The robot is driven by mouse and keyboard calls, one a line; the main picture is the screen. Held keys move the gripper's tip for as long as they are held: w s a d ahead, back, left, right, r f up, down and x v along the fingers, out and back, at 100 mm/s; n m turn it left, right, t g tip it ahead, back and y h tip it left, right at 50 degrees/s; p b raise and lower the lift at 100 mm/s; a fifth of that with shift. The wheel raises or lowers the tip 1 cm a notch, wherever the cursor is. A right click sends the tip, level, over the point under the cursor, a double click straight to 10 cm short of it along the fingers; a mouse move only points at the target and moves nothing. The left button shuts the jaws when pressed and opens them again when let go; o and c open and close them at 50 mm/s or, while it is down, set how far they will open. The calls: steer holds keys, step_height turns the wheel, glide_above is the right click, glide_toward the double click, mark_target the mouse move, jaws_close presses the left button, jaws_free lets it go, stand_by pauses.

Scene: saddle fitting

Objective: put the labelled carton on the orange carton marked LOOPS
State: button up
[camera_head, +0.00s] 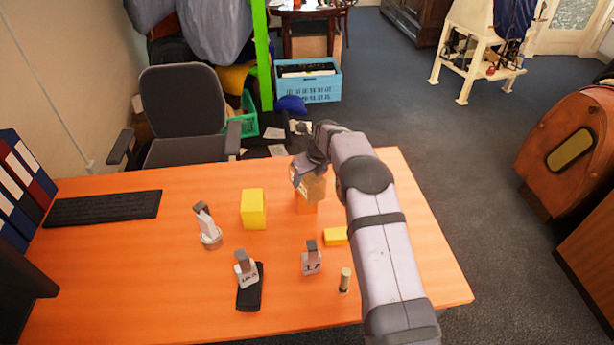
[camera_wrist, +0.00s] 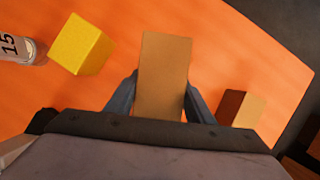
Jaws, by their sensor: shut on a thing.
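My gripper (camera_head: 309,176) is shut on a tan carton (camera_head: 315,188), holding it above the table at the back right. In the wrist view the gripper (camera_wrist: 161,100) has a finger on each side of the carton (camera_wrist: 163,70), whose plain brown face shows. No label on it can be read. The marking LOOPS is not readable.
Number-tagged items (camera_head: 247,270) (camera_head: 312,262) and a small cylinder (camera_head: 345,280) stand in front. A brown-and-tan box (camera_wrist: 241,108) lies right in the wrist view.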

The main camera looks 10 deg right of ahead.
steer(key=shift+f, duration=0.15)
steer(key=shift+f, duration=0.15)
steer(key=o, duration=1.2)
steer(key=shift+o, duration=0.2)
steer(key=b+v, duration=0.3)
steer(key=v, duration=0.9)
steer(key=shift+s, duration=0.1)
